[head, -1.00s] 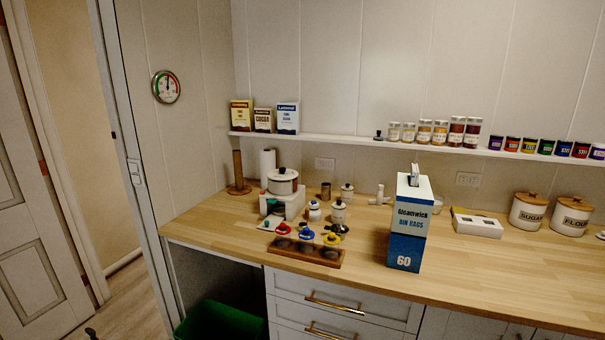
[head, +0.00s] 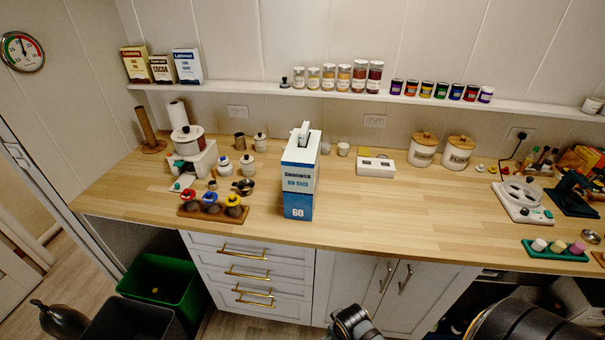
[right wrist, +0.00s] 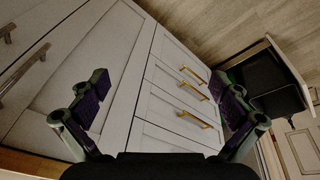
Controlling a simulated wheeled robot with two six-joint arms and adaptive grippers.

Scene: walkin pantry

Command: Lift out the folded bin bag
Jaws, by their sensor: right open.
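The bin bag box (head: 299,178), white above and blue below with "60" on it, stands upright on the wooden counter. A folded pale bag (head: 302,132) sticks up from its top. In the right wrist view, my right gripper (right wrist: 162,106) is open and empty, its two fingers wide apart in front of the white drawer fronts, away from the box. In the head view, parts of my arm show at the bottom edge, below the counter. My left gripper cannot be made out.
A shelf (head: 440,101) with jars runs behind. Brass-handled drawers (head: 250,272) and a green bin (head: 160,285) are below.

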